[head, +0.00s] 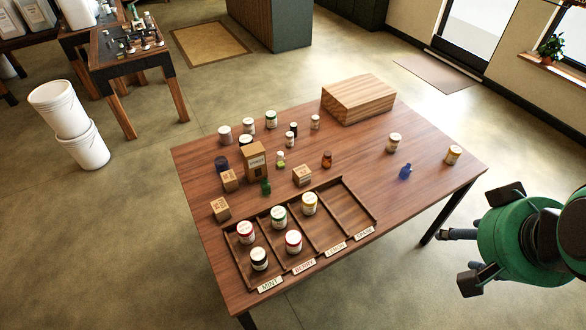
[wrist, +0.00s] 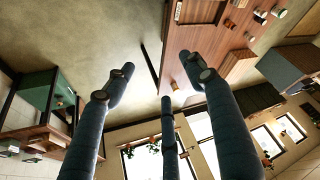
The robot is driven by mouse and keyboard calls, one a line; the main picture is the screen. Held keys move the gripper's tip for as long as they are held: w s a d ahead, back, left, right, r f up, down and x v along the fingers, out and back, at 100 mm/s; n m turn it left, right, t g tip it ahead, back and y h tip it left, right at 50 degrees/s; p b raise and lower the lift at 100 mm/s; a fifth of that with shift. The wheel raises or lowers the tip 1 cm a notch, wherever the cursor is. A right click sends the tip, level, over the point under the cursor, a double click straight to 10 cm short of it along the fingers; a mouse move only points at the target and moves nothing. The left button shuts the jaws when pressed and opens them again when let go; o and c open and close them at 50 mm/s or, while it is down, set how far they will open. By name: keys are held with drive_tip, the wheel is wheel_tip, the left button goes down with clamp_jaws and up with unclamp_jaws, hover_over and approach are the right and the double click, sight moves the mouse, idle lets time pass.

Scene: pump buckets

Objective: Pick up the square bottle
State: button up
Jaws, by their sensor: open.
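A small blue bottle (head: 405,171) with a squarish body stands on the right part of the wooden table (head: 430,190). A small green bottle (head: 265,187) and an amber bottle (head: 327,159) stand nearer the middle; they are too small to tell their shape for sure. My gripper (head: 456,259) is off the table's right edge, to the right of and apart from the blue bottle. In the wrist view its fingers (wrist: 165,90) are spread and empty, with the table (wrist: 205,40) at the upper right.
A divided tray (head: 350,212) with several lidded jars lies along the near edge; its rightmost compartment is empty. A wooden box (head: 358,98) sits at the back.

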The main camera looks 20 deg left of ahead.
drive_tip(key=w+a+r+g+p, duration=0.1)
drive_tip(key=w+a+r, duration=0.1)
drive_tip(key=w+a, duration=0.45)
drive_tip(key=w+a+r+g+p, duration=0.1)
drive_tip(key=w+a+r, duration=0.15)
drive_tip(key=w, duration=0.75)
drive_tip(key=w+a+f+n+g+y+p, duration=0.1)
drive_tip(key=w+a+f, duration=0.2)
drive_tip(key=w+a, duration=0.4)
drive_tip(key=w+a+f+p, duration=0.1)
drive_tip(key=w+a+f, duration=0.3)
drive_tip(key=w+a, duration=0.3)
drive_tip(key=n+g+h+p, duration=0.1)
drive_tip(key=g+p, duration=0.2)
drive_tip(key=p, duration=0.1)
hover_over(265, 179)
wheel_tip(265, 179, down, 28)
drive_tip(key=shift+f, duration=0.25)
drive_tip(key=shift+f, duration=0.15)
drive_tip(key=shift+f, duration=4.15)
